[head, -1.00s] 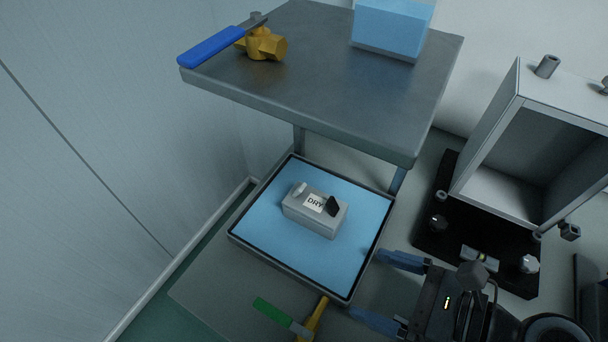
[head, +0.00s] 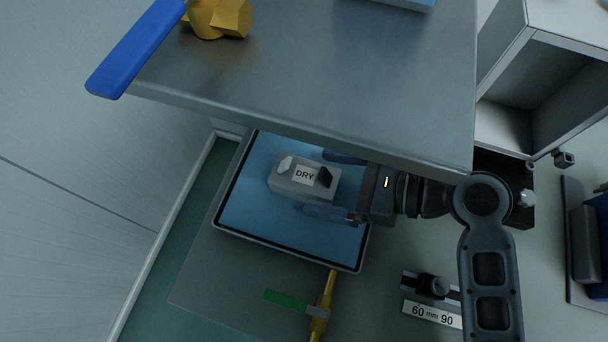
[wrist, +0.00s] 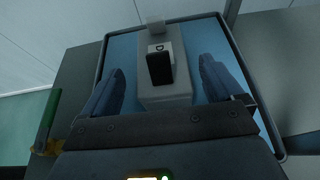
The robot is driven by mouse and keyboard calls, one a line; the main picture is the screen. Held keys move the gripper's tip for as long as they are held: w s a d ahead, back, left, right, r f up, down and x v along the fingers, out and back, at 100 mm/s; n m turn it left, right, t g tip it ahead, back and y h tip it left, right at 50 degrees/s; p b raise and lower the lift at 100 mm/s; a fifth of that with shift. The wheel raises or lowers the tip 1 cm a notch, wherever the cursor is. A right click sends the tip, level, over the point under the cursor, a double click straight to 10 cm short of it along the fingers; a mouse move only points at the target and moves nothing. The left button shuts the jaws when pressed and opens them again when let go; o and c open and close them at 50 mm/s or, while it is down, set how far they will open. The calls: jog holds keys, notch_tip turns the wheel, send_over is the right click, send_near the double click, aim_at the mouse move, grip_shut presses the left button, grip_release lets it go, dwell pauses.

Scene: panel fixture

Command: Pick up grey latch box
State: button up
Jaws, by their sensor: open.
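The grey latch box (head: 296,193) has a white label reading DRY, a white tab on one side and a black latch on the other. It sits on the blue mat of a dark-rimmed tray (head: 240,236) under the upper shelf. My gripper (head: 322,184) is open, its blue fingers reaching in from the right at the box's near end. In the wrist view the box (wrist: 163,94) stands between the two spread fingers (wrist: 162,84), with gaps on both sides. The box's black latch faces the wrist camera and hides part of the label.
The steel upper shelf (head: 330,85) overhangs the tray's far side, close to my gripper. A blue-handled yellow valve (head: 215,18) stands on it. A green-handled valve (head: 287,299) lies in front of the tray. An open grey cabinet (head: 540,75) stands at right.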

aim_at(308, 176)
jog(key=shift+r+x, duration=0.15)
jog(key=shift+x, duration=1.05)
jog(key=shift+r+x, duration=0.1)
jog(key=shift+x, duration=1.05)
jog(key=shift+w, duration=0.15)
jog(key=shift+c, duration=0.4)
jog(key=c, duration=1.3)
jog(key=shift+r, duration=0.15)
